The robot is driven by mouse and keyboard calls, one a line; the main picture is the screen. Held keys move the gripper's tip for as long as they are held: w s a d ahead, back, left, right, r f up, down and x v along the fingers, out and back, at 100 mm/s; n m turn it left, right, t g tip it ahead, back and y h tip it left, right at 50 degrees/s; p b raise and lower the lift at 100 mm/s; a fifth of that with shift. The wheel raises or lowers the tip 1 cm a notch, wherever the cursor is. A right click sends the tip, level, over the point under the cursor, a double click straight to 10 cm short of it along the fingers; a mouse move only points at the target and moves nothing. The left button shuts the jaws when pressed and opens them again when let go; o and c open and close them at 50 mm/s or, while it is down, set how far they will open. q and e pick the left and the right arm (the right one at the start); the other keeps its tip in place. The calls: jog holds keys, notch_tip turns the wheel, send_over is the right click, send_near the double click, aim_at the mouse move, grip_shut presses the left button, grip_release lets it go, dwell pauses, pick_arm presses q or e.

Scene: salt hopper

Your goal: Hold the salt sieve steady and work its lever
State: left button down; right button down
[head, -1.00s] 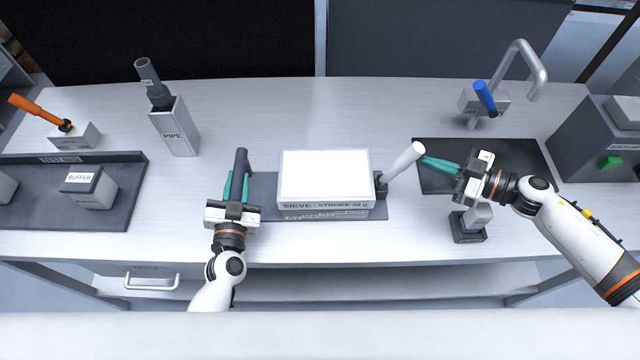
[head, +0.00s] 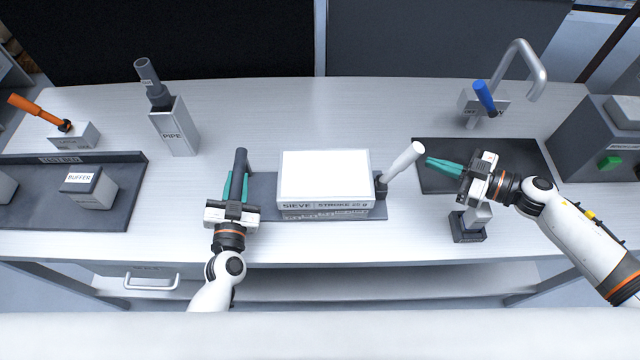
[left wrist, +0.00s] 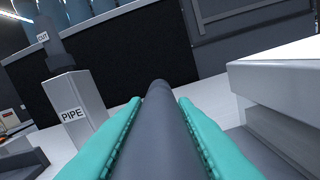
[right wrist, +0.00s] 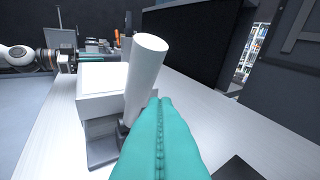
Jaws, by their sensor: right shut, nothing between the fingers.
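The salt sieve (head: 326,204) is a white box on a dark grey base plate, labelled "SIEVE STROKE", in the middle of the bench. Its lever (head: 404,161), with a thick white handle, leans up and to the right from the box's right side; it also shows in the right wrist view (right wrist: 146,75).
A pipe holder (head: 174,130) stands back left, and a buffer block (head: 90,188) sits on a dark tray at far left. A dark mat (head: 520,178), a blue-handled lever (head: 484,96) and a small grey stand (head: 467,230) are on the right.

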pick_arm(q)
jog(key=c, duration=1.5)
grip_release()
jog(key=shift+s+d+f, duration=0.1)
jog(key=shift+s+f, duration=0.1)
jog(key=shift+f, duration=0.45)
jog(key=o, duration=0.3)
jog(key=shift+w, duration=0.1)
jog(key=shift+o, duration=0.5)
jog(key=shift+w+r, duration=0.15)
jog(key=shift+s+r, duration=0.1)
jog(key=shift+s, duration=0.4)
jog(key=s, duration=1.1)
jog(key=shift+s, duration=0.15)
